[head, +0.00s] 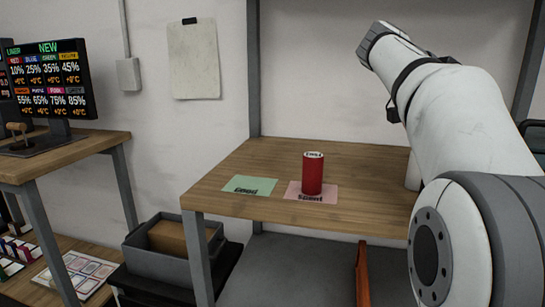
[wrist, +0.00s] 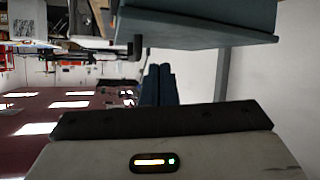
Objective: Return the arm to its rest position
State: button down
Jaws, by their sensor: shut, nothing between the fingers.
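My arm (head: 455,115) rises along the right side of the head view, bent up and to the left, clear of the table. My gripper (wrist: 159,70) shows in the wrist view as two dark fingers close together, shut and empty. The gripper itself is not seen in the head view. A red can (head: 312,174) stands upright on a pink card (head: 328,193) on the wooden table (head: 240,204). A green card (head: 249,186) lies bare to its left.
A screen with coloured percentages (head: 48,80) stands on a wooden bench (head: 90,150) at the left. A grey bin (head: 165,262) sits low between bench and table. A paper sheet (head: 194,60) hangs on the wall. The wrist view shows a sideways room.

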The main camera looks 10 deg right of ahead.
jog(key=s+a+f+n+t+y+p, duration=0.1)
jog(key=a+f+n+t+y+p, duration=0.15)
jog(key=a+n+p, duration=0.35)
jog(key=a+f+n+t+y+p, duration=0.1)
jog(key=a+f+n+y+p, duration=0.1)
jog(key=a+n+y+p, duration=0.4)
jog(key=s+a+f+n+y+p, duration=0.2)
jog(key=s+a+p, duration=0.4)
jog(key=a+p, duration=0.1)
jog(key=s+a+f+n+y+p, duration=0.2)
jog(key=s+a+p, duration=0.3)
jog(key=a, duration=0.5)
jog(key=shift+s+f+n+p, duration=0.4)
jog(key=shift+f+n+p, duration=0.3)
jog(key=shift+p, duration=0.5)
